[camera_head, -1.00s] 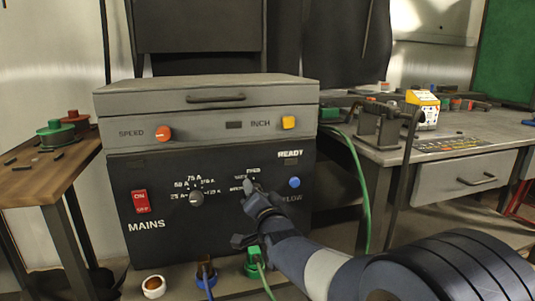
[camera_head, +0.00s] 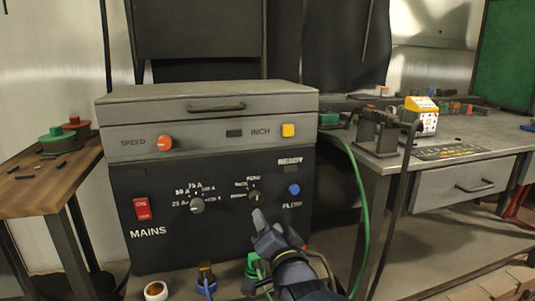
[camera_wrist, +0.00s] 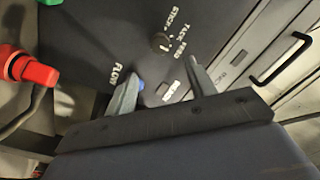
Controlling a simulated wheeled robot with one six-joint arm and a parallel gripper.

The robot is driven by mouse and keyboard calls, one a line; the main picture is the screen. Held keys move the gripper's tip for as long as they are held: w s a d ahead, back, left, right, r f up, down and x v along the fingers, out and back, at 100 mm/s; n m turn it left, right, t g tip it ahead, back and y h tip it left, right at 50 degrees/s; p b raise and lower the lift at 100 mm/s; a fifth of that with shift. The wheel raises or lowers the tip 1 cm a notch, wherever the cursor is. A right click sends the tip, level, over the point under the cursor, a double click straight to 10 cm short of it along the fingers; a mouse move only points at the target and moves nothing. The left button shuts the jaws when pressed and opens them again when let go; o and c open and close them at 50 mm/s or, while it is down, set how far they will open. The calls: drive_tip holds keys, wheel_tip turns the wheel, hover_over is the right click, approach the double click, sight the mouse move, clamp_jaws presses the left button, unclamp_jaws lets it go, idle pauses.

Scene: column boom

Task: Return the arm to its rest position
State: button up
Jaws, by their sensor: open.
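My gripper (camera_head: 264,224) is in front of the lower right part of the black machine panel (camera_head: 160,240) in the head view. In the wrist view my gripper (camera_wrist: 160,80) shows two fingers spread apart with nothing between them. The mode knob (camera_wrist: 160,42) lies beyond the fingertips there, clear of them; in the head view that knob (camera_head: 254,197) is above the gripper. The blue FLOW button (camera_head: 294,189) is to the right of the knob, and one finger partly covers it in the wrist view.
A green cable (camera_head: 362,190) hangs right of the machine. A workbench (camera_head: 470,185) stands right, a wooden table (camera_head: 40,185) left. The floor between machine and workbench is partly clear.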

sight(258, 200)
drive_tip(key=b+x, duration=0.2)
drive_tip(key=x, duration=0.8)
drive_tip(key=shift+w+a+b, duration=0.15)
drive_tip(key=shift+w+b, duration=0.15)
drive_tip(key=shift+w, duration=0.1)
drive_tip(key=shift+r+n+p, duration=0.2)
drive_tip(key=shift+n+p, duration=0.3)
drive_tip(key=shift+p, duration=0.3)
drive_tip(key=shift+s+n+p, duration=0.15)
drive_tip(key=shift+n+p, duration=0.2)
drive_tip(key=shift+n, duration=0.15)
drive_tip(key=n+p, duration=0.2)
drive_tip(key=n, duration=0.1)
drive_tip(key=shift+n+p, duration=0.3)
drive_tip(key=shift+p, duration=0.1)
drive_tip(key=n+p, duration=0.3)
drive_tip(key=n, duration=0.1)
drive_tip(key=shift+r+y+p, duration=0.1)
drive_tip(key=shift+y+p, duration=0.2)
drive_tip(key=shift+p, duration=0.1)
drive_tip(key=n+p, duration=0.7)
drive_tip(key=shift+p, duration=0.35)
drive_tip(key=shift+n+p, duration=0.75)
drive_tip(key=shift+n, duration=0.15)
drive_tip(key=shift+f, duration=0.25)
